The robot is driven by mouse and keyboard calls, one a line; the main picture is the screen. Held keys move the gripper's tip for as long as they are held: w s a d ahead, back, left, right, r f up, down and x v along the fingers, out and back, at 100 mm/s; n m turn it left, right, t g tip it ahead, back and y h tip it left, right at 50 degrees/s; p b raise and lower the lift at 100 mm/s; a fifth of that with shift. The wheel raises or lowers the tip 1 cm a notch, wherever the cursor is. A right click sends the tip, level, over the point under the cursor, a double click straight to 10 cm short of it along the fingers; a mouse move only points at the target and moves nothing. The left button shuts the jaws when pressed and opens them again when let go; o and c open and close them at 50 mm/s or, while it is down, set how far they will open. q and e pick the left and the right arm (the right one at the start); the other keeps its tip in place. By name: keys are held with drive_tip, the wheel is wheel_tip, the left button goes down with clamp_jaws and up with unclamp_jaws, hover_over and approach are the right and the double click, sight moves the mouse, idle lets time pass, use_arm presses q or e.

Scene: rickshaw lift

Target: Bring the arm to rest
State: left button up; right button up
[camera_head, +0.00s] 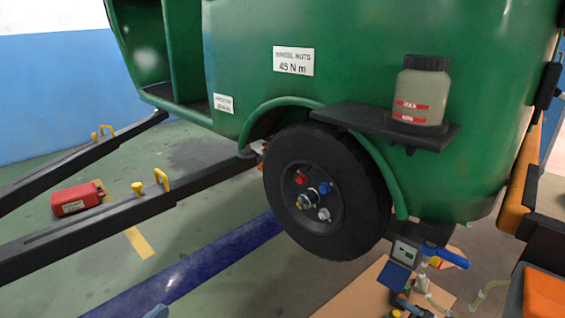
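Neither of my grippers can be made out in the head view. Two long black lift arms (125,212) come in from the left toward the green rickshaw body (245,30). The nearer one reaches close to the wheel, and its far end is partly hidden near the body. Yellow pins and handles (162,180) stand up from both arms. The black wheel (345,205) sits under the green fender, with several coloured nuts (323,188) around its hub.
A black shelf (345,115) on the body holds a grey bottle (422,95). A red box (77,199) lies on the floor at left. A blue bar (190,270) crosses the floor. Blue-handled fittings with a hose (440,257) and an orange-topped item (545,297) crowd the lower right.

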drive_tip(key=s+a+r+m+t+h, duration=0.2)
drive_tip(key=s+a+r+m+h, duration=0.4)
drive_tip(key=a+r, duration=0.35)
drive_tip(key=s+a+r+m+t+h, duration=0.3)
drive_tip(key=s+a+r+m+h, duration=0.35)
drive_tip(key=a+r, duration=0.35)
use_arm(q)
drive_tip(key=s+d+r+n+t+y+p, duration=0.1)
drive_tip(key=s+r+n+p, duration=0.35)
drive_tip(key=r+p, duration=0.85)
use_arm(e)
drive_tip(key=s+r+m+t+p, duration=0.1)
drive_tip(key=s+r+m, duration=0.15)
drive_tip(key=r, duration=0.35)
drive_tip(key=s+r+m+p, duration=0.1)
drive_tip(key=r+m, duration=0.2)
drive_tip(key=r, duration=0.3)
use_arm(q)
drive_tip(key=s+a+r+g+y+p, duration=0.1)
drive_tip(key=a+g+y+p, duration=0.4)
drive_tip(key=p, duration=3)
drive_tip(key=shift+s+a+r+n+g+y, duration=0.35)
drive_tip(key=shift+s+a+g, duration=0.4)
drive_tip(key=shift+a, duration=0.65)
use_arm(e)
drive_tip(key=s+d+r+g+h, duration=0.3)
drive_tip(key=d+g+h, duration=0.3)
drive_tip(key=d, duration=0.2)
drive_tip(key=shift+s+r, duration=0.35)
drive_tip(key=shift+r, duration=0.2)
